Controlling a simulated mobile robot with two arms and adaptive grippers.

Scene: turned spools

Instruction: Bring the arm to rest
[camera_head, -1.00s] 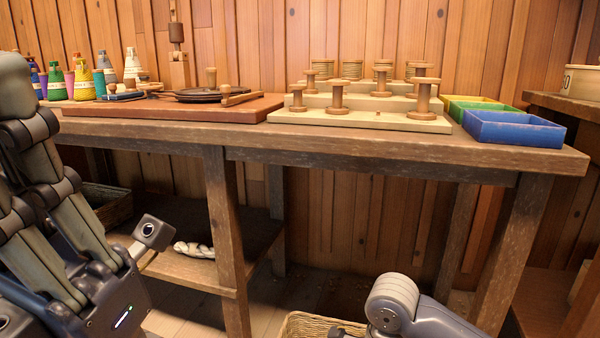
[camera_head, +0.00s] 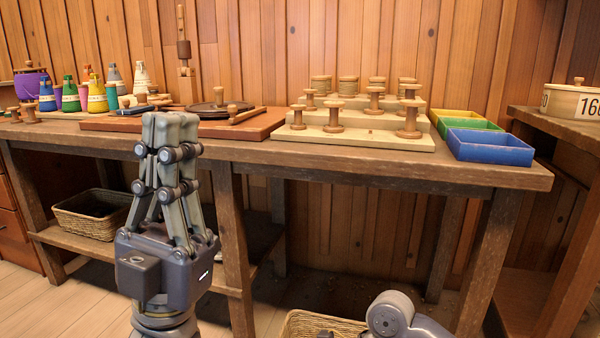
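My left gripper (camera_head: 170,122) stands upright in front of the workbench (camera_head: 400,165), fingers pointing up. Its fingers lean together and their tips meet, with nothing seen held between them. It overlaps the bench's front edge in the picture and appears apart from it, nearer to me. A rounded grey arm link of mine shows at the bottom right; my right gripper is out of view.
Turned spools (camera_head: 333,117) stand on a stepped pale board. Green (camera_head: 470,124) and blue (camera_head: 490,147) trays sit at the bench's right end. Wicker baskets (camera_head: 90,215) lie below.

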